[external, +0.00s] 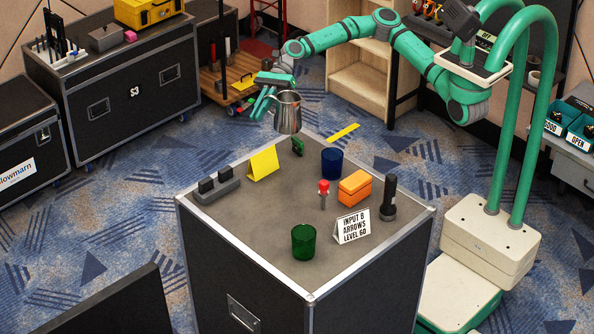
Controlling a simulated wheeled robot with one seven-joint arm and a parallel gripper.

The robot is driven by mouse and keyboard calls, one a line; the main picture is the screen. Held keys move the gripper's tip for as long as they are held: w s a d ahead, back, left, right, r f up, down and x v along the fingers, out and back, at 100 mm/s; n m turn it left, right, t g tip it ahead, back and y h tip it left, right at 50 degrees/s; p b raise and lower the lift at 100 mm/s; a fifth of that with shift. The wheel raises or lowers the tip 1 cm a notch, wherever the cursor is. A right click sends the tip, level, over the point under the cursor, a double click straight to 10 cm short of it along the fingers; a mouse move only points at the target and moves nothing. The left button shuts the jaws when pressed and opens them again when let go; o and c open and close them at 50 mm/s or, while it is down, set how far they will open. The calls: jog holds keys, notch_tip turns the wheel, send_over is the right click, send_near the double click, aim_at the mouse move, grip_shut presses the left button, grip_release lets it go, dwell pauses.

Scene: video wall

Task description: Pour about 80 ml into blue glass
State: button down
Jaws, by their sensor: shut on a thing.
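My gripper (265,95) is shut on a steel jug (287,113) and holds it in the air over the far corner of the case top. The jug looks about upright. Its contents cannot be seen from here. The blue glass (332,163) stands upright on the case top, below and to the right of the jug and apart from it. A green glass (303,241) stands nearer the front. I cannot tell what is inside either glass.
The case top (255,225) also holds a yellow folded card (263,163), a grey block (216,186), a red-topped screwdriver-like tool (323,193), an orange box (354,187), a black flashlight (388,198), a white sign (352,226) and a small green item (297,146). The front left is clear.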

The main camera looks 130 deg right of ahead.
jog(key=f+y, duration=0.1)
jog(key=w+a+f+n+g+y, duration=0.1)
jog(key=f, duration=0.1)
jog(key=w+a+f+n, duration=0.1)
jog(key=shift+a+f+y, duration=0.2)
jog(key=shift+f+y, duration=0.2)
jog(key=shift+f+n+g, duration=0.3)
jog(key=shift+f+n, duration=0.1)
jog(key=shift+f, duration=0.1)
jog(key=shift+s+r, duration=0.1)
